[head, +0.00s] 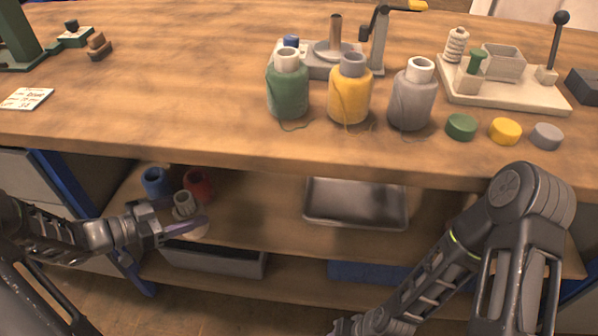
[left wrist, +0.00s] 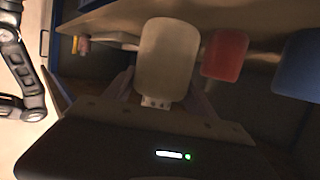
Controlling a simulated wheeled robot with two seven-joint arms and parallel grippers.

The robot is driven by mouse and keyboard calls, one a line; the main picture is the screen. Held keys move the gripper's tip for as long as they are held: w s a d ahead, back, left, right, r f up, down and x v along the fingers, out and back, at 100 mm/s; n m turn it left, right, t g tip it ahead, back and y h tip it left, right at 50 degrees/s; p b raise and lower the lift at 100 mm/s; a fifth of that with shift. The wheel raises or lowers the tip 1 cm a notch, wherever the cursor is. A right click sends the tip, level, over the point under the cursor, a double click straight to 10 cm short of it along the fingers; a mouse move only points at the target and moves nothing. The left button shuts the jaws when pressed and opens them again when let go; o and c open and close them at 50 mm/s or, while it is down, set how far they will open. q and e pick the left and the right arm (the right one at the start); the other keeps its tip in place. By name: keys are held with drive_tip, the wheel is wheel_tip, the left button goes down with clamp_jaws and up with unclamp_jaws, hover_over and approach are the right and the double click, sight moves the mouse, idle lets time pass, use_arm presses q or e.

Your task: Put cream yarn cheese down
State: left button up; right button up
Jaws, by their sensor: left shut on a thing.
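The cream yarn cheese (head: 196,231) is at the lower shelf under the worktop, with a grey core end (head: 184,202) on top. It shows large between the fingers in the left wrist view (left wrist: 167,58). My left gripper (head: 182,226) is shut on it. The gripper hides part of its side, and I cannot tell whether its base touches the shelf. A red yarn cheese (head: 199,184) and a blue one (head: 156,182) stand close behind it; both also show in the left wrist view, red (left wrist: 225,55) and blue (left wrist: 300,65). My right arm reaches the bottom edge; its fingertips are out of view.
The worktop (head: 190,95) overhangs the shelf (head: 265,215). A metal tray (head: 357,203) lies to the right on the shelf, with bare wood between. A grey bin (head: 215,262) is below. Green (head: 287,90), yellow (head: 350,92) and grey (head: 412,97) yarn cones stand on top.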

use_arm(q)
drive_tip(key=w+d+b, duration=0.3)
drive_tip(key=w+d, duration=0.8)
drive_tip(key=d, duration=0.1)
drive_tip(key=shift+d, duration=0.2)
drive_tip(key=shift+w+d+f+b, duration=0.15)
drive_tip(key=shift+d+f+b, duration=0.05)
drive_tip(key=shift+f+b, duration=0.3)
drive_tip(key=shift+w+d+f+b, duration=0.1)
drive_tip(key=shift+d+f+b, duration=0.1)
drive_tip(key=shift+f+b, duration=0.35)
drive_tip(key=shift+w+d+f+b, duration=0.2)
drive_tip(key=shift+f+b, duration=0.15)
drive_tip(key=shift+f, duration=0.3)
drive_tip(key=shift+f, duration=0.2)
drive_tip(key=o, duration=1.7)
